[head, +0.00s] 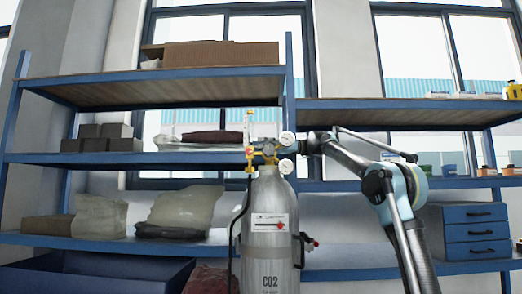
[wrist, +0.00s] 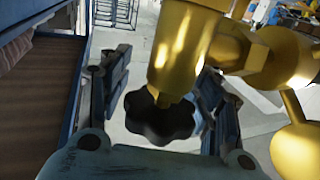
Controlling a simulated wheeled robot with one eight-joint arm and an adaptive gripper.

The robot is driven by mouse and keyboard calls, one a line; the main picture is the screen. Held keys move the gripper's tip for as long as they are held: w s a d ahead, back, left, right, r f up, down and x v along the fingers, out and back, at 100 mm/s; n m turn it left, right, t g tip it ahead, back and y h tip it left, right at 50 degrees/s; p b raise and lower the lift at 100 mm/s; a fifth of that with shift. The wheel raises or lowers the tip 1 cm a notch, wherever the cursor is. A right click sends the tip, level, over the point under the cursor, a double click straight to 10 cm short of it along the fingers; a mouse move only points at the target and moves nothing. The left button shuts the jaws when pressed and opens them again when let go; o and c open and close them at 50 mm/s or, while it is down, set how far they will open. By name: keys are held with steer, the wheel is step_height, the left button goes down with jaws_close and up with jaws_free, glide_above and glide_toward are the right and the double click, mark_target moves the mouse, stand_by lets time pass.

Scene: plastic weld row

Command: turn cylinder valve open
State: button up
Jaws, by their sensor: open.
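The grey CO2 cylinder (head: 268,235) stands upright in the head view, with a brass valve and regulator (head: 262,152) and round white gauges on top. In the wrist view the brass valve body (wrist: 185,50) fills the upper middle and right, and a black lobed valve knob (wrist: 163,120) sits at its lower end. My gripper (wrist: 165,82) is open, one finger left of the knob and one right of it. I cannot tell whether either finger touches it. In the head view my gripper (head: 308,144) is at the valve's right side, partly hidden by the gauges.
Blue shelving with wooden boards (head: 170,88) stands behind the cylinder, holding boxes and bags (head: 185,208). A blue drawer unit (head: 475,232) is at the right. A blue bin (head: 95,275) is at the lower left. A dark hose hangs along the cylinder's left side.

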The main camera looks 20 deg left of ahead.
steer(key=v, duration=1.2)
steer(key=shift+f, duration=0.1)
steer(key=s+d+f+m+t+h, duration=0.65)
steer(key=d+f, duration=0.65)
steer(key=f, duration=0.7)
steer(key=s+d+f+m+t+h, duration=0.6)
steer(key=d+f+m, duration=0.5)
steer(key=f, duration=0.9)
steer(key=s+d+f+m+t+h, duration=0.35)
steer(key=s+d+f+m, duration=0.4)
steer(key=d+f, duration=0.9)
steer(key=s+a+f+g, duration=0.2)
steer(key=s+f+g, duration=0.2)
steer(key=s+f, duration=1)
steer(key=shift+s+a+n+y, duration=0.35)
steer(key=shift+s+n+y, duration=0.05)
steer(key=shift+s, duration=0.5)
steer(key=shift+f, duration=0.1)
